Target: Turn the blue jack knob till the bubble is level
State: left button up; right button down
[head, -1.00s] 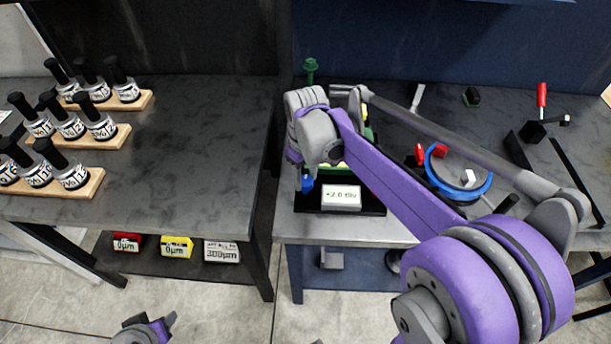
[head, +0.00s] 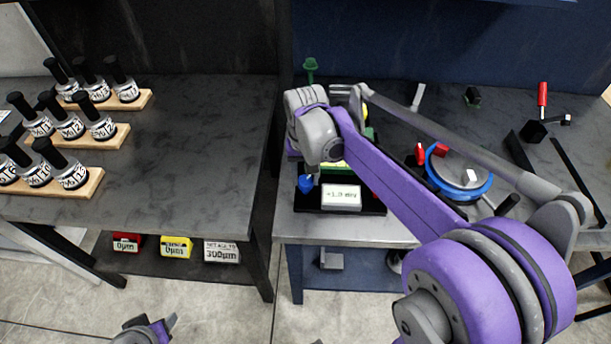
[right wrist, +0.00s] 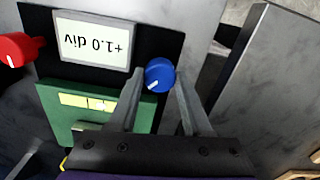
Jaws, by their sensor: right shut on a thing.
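The blue jack knob (right wrist: 160,75) sits at the corner of the black base, with a white mark on its face. It also shows in the head view (head: 306,184). My right gripper (right wrist: 161,73) is shut on it, one finger on each side. A white display (right wrist: 94,42) beside it reads +1.0 div, upside down in the right wrist view; it is small in the head view (head: 341,197). The yellow bubble vial (right wrist: 88,101) lies on the green plate (right wrist: 60,120); the bubble's exact place is hard to tell. My left gripper (head: 160,328) is barely visible at the bottom.
A red knob (right wrist: 15,48) sits on the base's other side. A blue ring (head: 484,190), black blocks and a red-handled tool (head: 542,97) lie on the right of the bench. Bottles on wooden racks (head: 112,138) stand on the left table, whose middle is clear.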

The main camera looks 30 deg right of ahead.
aim_at(306, 180)
jog(key=m, duration=0.4)
jog(key=shift+m, duration=2.2)
jog(key=shift+c, duration=1.7)
grip_release()
notch_tip(306, 180, up, 11)
jog(key=shift+f, duration=0.1)
